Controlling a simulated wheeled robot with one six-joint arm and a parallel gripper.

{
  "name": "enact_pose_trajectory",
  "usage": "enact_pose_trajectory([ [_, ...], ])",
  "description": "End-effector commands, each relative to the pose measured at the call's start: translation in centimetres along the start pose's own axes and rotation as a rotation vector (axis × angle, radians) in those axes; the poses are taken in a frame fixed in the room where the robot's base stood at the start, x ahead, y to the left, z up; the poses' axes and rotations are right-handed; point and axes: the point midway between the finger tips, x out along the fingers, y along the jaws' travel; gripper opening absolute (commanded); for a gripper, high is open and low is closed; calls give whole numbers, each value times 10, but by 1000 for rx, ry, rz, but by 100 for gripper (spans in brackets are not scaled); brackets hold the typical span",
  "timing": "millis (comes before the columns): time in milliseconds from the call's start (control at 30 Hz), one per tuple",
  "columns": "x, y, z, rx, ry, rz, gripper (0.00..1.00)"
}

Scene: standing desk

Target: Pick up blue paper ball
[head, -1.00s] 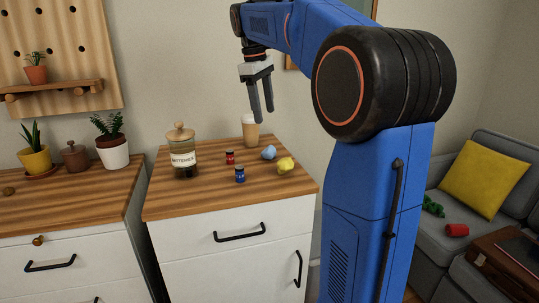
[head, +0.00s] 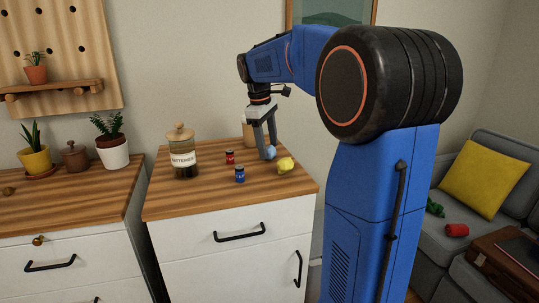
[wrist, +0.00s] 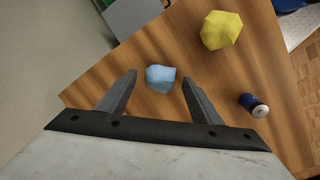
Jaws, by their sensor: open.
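The blue paper ball (head: 270,153) lies on the wooden top of the white cabinet, and a gripper finger partly covers it in the head view. In the wrist view the light blue ball (wrist: 160,78) sits between and just beyond the two fingertips. My gripper (head: 268,154) points down at the ball, and in the wrist view my gripper (wrist: 160,80) is open, with a gap on each side of the ball. I cannot tell whether a finger touches it.
A yellow paper ball (head: 286,165) lies close by on the right. A glass jar (head: 184,158) stands farther left. A paper cup (head: 248,132) stands behind my gripper.

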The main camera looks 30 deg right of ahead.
Motion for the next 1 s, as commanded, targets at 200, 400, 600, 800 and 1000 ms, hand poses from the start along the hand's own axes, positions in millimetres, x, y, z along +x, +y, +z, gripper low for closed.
enact_pose_trajectory([
  [200, 10, 0, 0, 0, 0, 0, 59],
  [400, 10, 0, 0, 0, 0, 0, 47],
  [600, 10, 0, 0, 0, 0, 0, 16],
  [800, 10, 0, 0, 0, 0, 0, 15],
  [1000, 8, 0, 0, 0, 0, 0, 15],
])
